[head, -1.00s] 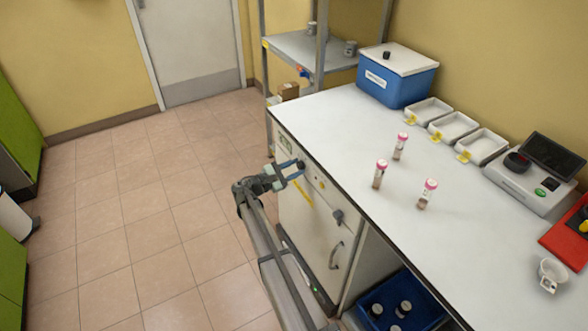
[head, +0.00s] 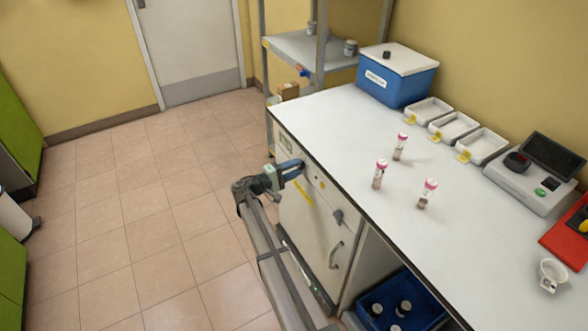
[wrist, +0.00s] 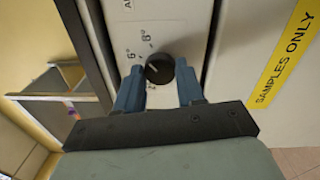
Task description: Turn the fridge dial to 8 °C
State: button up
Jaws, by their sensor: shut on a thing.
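The fridge (head: 310,232) stands under the bench, its front facing my arm. In the wrist view its black round dial (wrist: 159,69) sits on the pale panel with a light pointer line on it. Printed marks that look like 6° and 8° (wrist: 146,36) show beside the dial; another mark is partly hidden. My gripper (wrist: 160,85) has its two blue fingers on either side of the dial and is shut on it. In the head view my gripper (head: 298,170) is at the upper fridge front, and the fingers hide the dial.
A yellow "SAMPLES ONLY" label (wrist: 284,55) is on the fridge front. A key or lock piece (head: 338,216) and a door handle (head: 335,255) are to the right. Several pink-capped vials (head: 380,173) stand on the bench (head: 330,130).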

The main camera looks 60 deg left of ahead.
jog(key=shift+m, duration=0.9)
jog(key=o, duration=1)
jog(key=shift+o, duration=0.2)
jog(key=shift+s, duration=0.15)
jog(key=s, duration=1.3)
jog(key=shift+s+f, duration=0.25)
jog(key=shift+f, duration=0.15)
